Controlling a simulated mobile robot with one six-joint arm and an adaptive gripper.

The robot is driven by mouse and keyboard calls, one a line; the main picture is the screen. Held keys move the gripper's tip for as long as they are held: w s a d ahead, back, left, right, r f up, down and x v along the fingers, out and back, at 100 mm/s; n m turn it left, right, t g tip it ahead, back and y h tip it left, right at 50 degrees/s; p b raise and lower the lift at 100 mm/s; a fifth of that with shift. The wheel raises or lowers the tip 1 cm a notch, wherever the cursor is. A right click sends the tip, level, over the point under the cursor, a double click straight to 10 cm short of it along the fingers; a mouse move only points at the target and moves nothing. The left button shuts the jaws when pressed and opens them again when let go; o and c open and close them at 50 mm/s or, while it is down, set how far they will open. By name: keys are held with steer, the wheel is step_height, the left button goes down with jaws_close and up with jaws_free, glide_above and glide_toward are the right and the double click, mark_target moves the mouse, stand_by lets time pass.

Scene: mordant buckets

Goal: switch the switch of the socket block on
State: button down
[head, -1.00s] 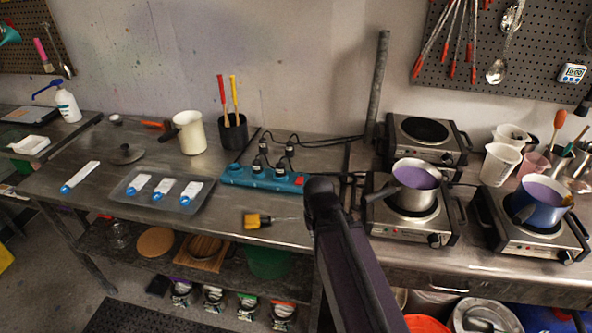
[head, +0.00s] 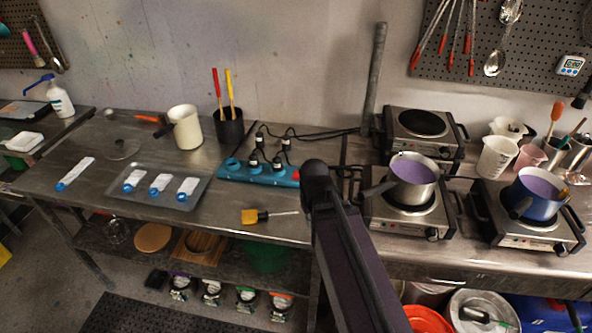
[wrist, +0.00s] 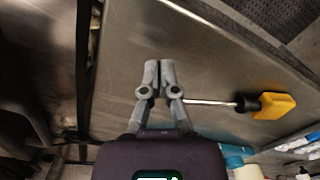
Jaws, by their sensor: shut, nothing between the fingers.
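The teal socket block (head: 258,174) lies on the steel table near the wall, left of my arm, with several black plugs in its sockets. Its right end lies close behind my arm's dark rounded end, and its red switch there is hardly visible, so its position cannot be told. A teal part, likely of the block, shows in the wrist view (wrist: 235,154), partly hidden by my gripper's body. My gripper (wrist: 157,76) is shut and empty over bare steel, apart from the block in the wrist picture. In the head view my arm hides its fingers.
A yellow-and-black tool (head: 255,216) lies in front of the block; its shaft comes near my fingers in the wrist view. A tray (head: 115,190) with white strips is to the left. A black cup (head: 229,127) stands behind. Hotplates with pots (head: 413,172) are to the right.

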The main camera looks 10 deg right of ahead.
mark_target(297, 177)
steer(key=w+r+n+p, duration=0.6)
steer(key=w+r+p, duration=0.1)
steer(key=w, duration=0.4)
steer(key=w+r+n+g+p, duration=0.1)
steer(key=w+r+n+p, duration=0.5)
steer(key=w, duration=0.5)
step_height(297, 177, up, 2)
steer(key=shift+w+d+r+n+y+p, duration=0.1)
steer(key=shift+w+d+n+y+p, duration=0.15)
steer(key=shift+p, duration=0.4)
steer(key=shift+s+f, duration=0.1)
steer(key=shift+f, duration=0.15)
steer(key=f+b, duration=0.4)
steer(key=s+f+b, duration=0.1)
steer(key=f+b, duration=0.8)
steer(key=b, duration=0.1)
steer(key=shift+s+a+f, duration=0.25)
steer(key=shift+a, duration=0.05)
steer(key=shift+d, duration=0.1)
